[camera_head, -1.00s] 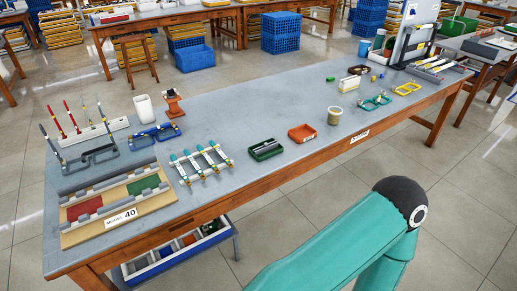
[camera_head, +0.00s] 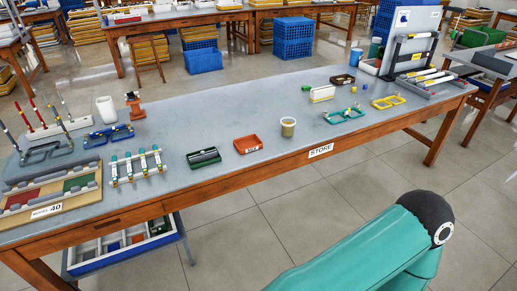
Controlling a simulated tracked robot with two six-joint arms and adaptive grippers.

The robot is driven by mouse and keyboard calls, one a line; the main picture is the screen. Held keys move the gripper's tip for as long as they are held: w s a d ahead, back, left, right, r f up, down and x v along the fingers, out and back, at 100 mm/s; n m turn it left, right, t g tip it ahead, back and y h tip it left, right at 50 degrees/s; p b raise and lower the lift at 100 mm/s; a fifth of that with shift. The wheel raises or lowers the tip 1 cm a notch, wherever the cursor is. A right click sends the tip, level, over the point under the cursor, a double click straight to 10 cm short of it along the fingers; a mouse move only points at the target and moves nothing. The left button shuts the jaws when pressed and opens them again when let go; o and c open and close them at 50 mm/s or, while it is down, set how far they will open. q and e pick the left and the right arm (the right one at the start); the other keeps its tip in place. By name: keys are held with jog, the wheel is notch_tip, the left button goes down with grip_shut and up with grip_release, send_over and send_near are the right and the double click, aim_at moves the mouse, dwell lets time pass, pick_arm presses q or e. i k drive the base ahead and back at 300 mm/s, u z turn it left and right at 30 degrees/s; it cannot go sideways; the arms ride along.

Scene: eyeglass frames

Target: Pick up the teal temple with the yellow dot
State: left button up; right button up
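Several slender temples with teal ends and small yellow marks lie side by side on a white rack (camera_head: 137,168) at the left of the long table. I cannot tell which one carries the yellow dot. Other temples, red and dark ones, stand upright in a white holder (camera_head: 55,130) at the far left. Dark grey-green frames (camera_head: 46,151) and blue frames (camera_head: 108,134) lie near it. Teal frames (camera_head: 343,116) and yellow frames (camera_head: 388,102) lie further right. A teal arm link of mine crosses the bottom right; neither gripper is in view.
A board labelled 40 (camera_head: 60,194) lies front left. A tall stand (camera_head: 408,42) is at the right end.

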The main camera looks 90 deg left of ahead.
aim_at(154, 146)
jog(key=z, duration=0.55)
jog(key=i, duration=0.2)
jog(key=u, duration=2.65)
jog(key=i, duration=0.25)
jog(key=u, duration=2.05)
jog(key=k, duration=0.6)
jog(key=u, duration=0.4)
jog(key=i, duration=1.7)
jog(key=z, duration=0.35)
